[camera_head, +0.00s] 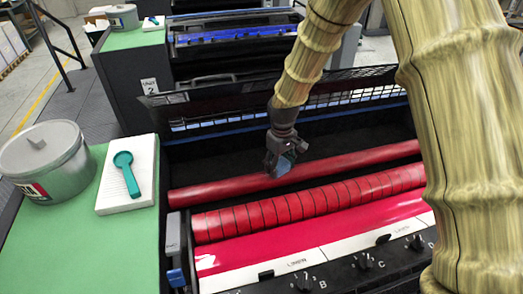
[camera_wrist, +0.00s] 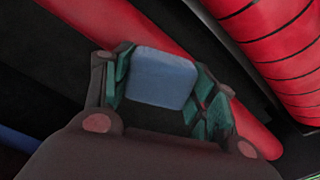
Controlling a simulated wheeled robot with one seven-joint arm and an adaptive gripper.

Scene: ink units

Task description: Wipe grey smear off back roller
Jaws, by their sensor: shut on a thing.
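The back roller (camera_head: 220,190) is a smooth red cylinder across the dark ink unit, behind a ribbed red roller. My gripper (camera_head: 284,155) is over the middle of the back roller. In the wrist view my gripper (camera_wrist: 168,95) is shut on a blue-grey block-like wiper (camera_wrist: 160,78), with teal finger pads on both sides. The wiper (camera_head: 282,167) is at the back roller, which also shows in the wrist view (camera_wrist: 105,22); whether it touches is hard to tell. No grey smear can be made out; the gripper and wiper hide part of the roller.
The ribbed roller (camera_head: 310,203) and a glossy magenta surface (camera_head: 240,258) lie in front, then a panel with knobs (camera_head: 365,262). A mesh guard (camera_head: 220,105) stands behind. On the green top at left are a tin (camera_head: 47,165) and a teal spatula (camera_head: 128,175) on white paper (camera_head: 112,193).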

